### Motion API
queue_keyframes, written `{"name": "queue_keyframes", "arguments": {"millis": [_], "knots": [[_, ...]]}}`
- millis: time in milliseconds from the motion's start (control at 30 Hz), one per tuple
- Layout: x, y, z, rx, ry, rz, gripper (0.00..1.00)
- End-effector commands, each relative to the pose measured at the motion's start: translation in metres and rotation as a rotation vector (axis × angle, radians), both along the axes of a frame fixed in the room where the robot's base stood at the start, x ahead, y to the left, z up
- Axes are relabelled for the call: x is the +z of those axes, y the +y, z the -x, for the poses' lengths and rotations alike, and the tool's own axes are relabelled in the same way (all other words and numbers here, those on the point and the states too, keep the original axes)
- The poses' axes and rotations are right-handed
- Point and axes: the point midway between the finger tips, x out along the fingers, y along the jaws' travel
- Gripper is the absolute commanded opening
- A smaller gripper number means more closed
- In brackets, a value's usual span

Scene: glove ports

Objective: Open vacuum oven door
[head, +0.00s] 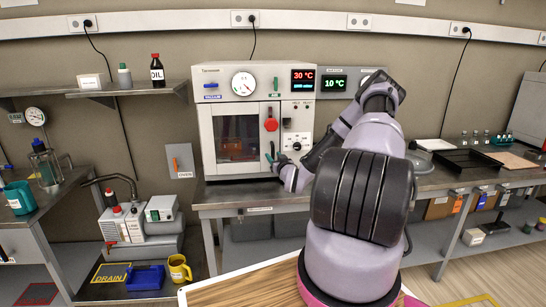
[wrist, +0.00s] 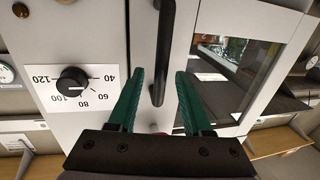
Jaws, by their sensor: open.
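The vacuum oven (head: 207,112) is a pale box on the bench, with a gauge and a red 30 °C display on its upper panel. Its door (head: 260,165), with a dark window (head: 237,138), looks shut. In the wrist view, the black bar handle (wrist: 162,40) runs from the top edge down between my fingers. My gripper (wrist: 160,78) has green fingers, open, one on each side of the handle's lower end, with gaps visible. In the head view, my gripper (head: 269,157) is at the door's right side, below the red knob (head: 271,125), partly hidden by my wrist.
A dial (wrist: 73,82) numbered 40 to 120 is on the oven front beside the fingers. A second unit with a green 10 °C display (head: 334,84) stands right of the oven, partly behind my arm. A pump (head: 122,222) stands lower left. A black tray (head: 468,161) lies right.

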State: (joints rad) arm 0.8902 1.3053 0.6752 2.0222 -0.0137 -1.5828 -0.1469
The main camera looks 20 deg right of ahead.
Motion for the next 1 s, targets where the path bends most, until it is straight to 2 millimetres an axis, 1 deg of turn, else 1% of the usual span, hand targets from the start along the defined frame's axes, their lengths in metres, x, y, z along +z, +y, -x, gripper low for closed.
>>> {"name": "queue_keyframes", "arguments": {"millis": [33,100,200,467,500,600,1000], "knots": [[0.000,-0.001,-0.006,-0.001,-0.002,0.001,0.50],[0.000,-0.001,-0.011,0.000,0.000,0.000,0.50],[0.000,-0.001,-0.015,0.000,-0.001,0.000,0.50],[0.000,-0.001,-0.016,0.000,0.000,0.000,0.50],[0.000,-0.001,-0.016,0.000,0.000,0.000,0.34],[0.000,-0.001,-0.016,0.000,0.000,0.000,0.00],[0.000,-0.002,-0.016,0.000,0.000,0.000,0.00]]}}
